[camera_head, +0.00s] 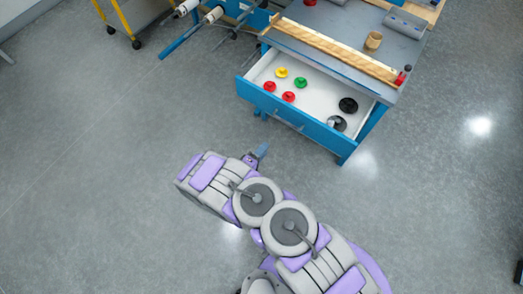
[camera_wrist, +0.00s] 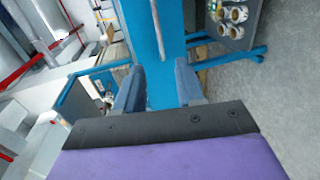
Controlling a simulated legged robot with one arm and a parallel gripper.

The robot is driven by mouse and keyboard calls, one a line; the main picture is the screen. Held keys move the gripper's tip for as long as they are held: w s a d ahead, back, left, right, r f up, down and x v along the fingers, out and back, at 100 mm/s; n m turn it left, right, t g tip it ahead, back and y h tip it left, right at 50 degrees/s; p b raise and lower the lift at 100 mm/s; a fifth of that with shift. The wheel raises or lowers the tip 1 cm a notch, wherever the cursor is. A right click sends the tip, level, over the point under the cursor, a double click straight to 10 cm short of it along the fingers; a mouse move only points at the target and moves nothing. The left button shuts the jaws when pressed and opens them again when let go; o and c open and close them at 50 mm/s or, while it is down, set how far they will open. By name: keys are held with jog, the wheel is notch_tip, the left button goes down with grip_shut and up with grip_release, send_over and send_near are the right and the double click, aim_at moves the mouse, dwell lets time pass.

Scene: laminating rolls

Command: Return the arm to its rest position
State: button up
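My gripper (camera_head: 262,151) is at the end of my folded purple and grey arm, in front of the blue workbench and over open floor in the head view. In the wrist view my gripper (camera_wrist: 163,90) shows two blue-grey fingers set apart with nothing between them. Beyond the gap is a blue panel (camera_wrist: 160,45). The fingers touch nothing that I can see.
An open drawer (camera_head: 289,122) of the blue workbench (camera_head: 318,48) juts toward my arm. It holds red, yellow, green and black round pieces. A roll rack (camera_head: 213,14) and a yellow-framed cart (camera_head: 124,18) stand at the upper left. The grey floor (camera_head: 90,170) is clear on the left.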

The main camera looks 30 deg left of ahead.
dwell(0.6)
jog(key=w+a+r+m+g+y, duration=0.1)
jog(key=w+a+r+m+g, duration=0.15)
jog(key=w+r, duration=0.35)
jog(key=w+a+r+m+g+y, duration=0.1)
jog(key=w+r+m+g, duration=0.2)
jog(key=w+r, duration=0.35)
jog(key=w+d+r+m+g+y, duration=0.1)
jog(key=d+r+m+g, duration=0.1)
jog(key=d+r, duration=0.35)
jog(key=w+d+r+m+g+y, duration=0.1)
jog(key=d+r+m+g, duration=0.15)
jog(key=r, duration=0.65)
jog(key=s+d+r+m+g, duration=0.1)
jog(key=s+d+r+g, duration=0.1)
jog(key=s+d+r, duration=0.55)
jog(key=s+d+r+m+g, duration=0.15)
jog(key=s+d+r, duration=0.3)
jog(key=d, duration=0.55)
jog(key=s+d+r+m+g+h, duration=0.1)
jog(key=s+d+r+m+g, duration=0.1)
jog(key=s+d, duration=0.5)
jog(key=s+d+r+m+g+h, duration=0.1)
jog(key=s+d, duration=0.7)
jog(key=s, duration=0.8)
jog(key=shift+d+r+m+g+h, duration=0.3)
jog(key=shift+r+m+g, duration=0.15)
jog(key=shift+r+m, duration=0.45)
